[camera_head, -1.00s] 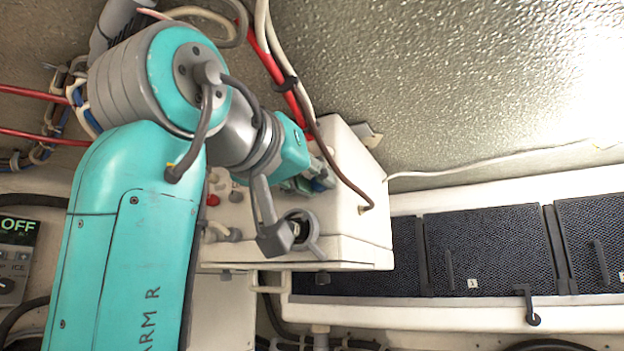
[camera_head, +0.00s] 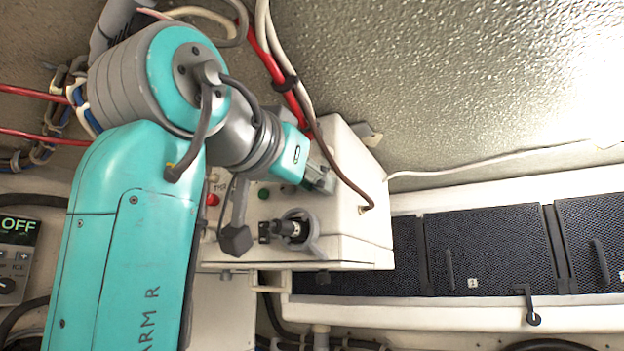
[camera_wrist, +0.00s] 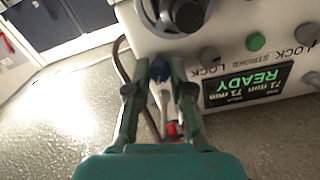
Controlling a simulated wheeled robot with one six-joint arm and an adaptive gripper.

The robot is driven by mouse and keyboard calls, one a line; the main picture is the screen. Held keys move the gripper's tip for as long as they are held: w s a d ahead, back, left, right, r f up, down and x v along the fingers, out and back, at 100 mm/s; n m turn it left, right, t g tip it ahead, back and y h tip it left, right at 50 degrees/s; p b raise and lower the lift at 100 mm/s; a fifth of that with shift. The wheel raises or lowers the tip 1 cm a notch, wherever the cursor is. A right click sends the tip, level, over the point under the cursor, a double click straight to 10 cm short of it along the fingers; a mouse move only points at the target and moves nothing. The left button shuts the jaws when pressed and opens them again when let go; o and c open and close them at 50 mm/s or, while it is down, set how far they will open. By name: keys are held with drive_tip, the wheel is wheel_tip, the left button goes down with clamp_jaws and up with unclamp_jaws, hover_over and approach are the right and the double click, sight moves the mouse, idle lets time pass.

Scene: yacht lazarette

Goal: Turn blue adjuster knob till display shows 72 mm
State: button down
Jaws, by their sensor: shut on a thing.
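The blue adjuster knob (camera_wrist: 160,68) is on the white machine box, between the fingertips of my gripper (camera_wrist: 160,80) in the wrist view. My gripper is shut on it. In the head view, my gripper (camera_head: 322,180) is at the right part of the box, and the knob is hidden there. The display (camera_wrist: 247,85) is right of the gripper in the wrist view, upside down. It shows READY in green and a row of small mm values that seem to be in the seventies; the exact digits are hard to read.
On the box (camera_head: 345,225) are a green button (camera_wrist: 256,42), a red button (camera_head: 212,199) and a black part in a grey ring (camera_head: 297,229). A brown cable (camera_head: 340,170) runs close beside my gripper. Dark panels (camera_head: 485,250) lie to the right.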

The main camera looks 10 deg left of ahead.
drive_tip(key=shift+m, duration=1.5)
drive_tip(key=c, duration=1)
unclamp_jaws()
drive_tip(key=v, duration=1.2)
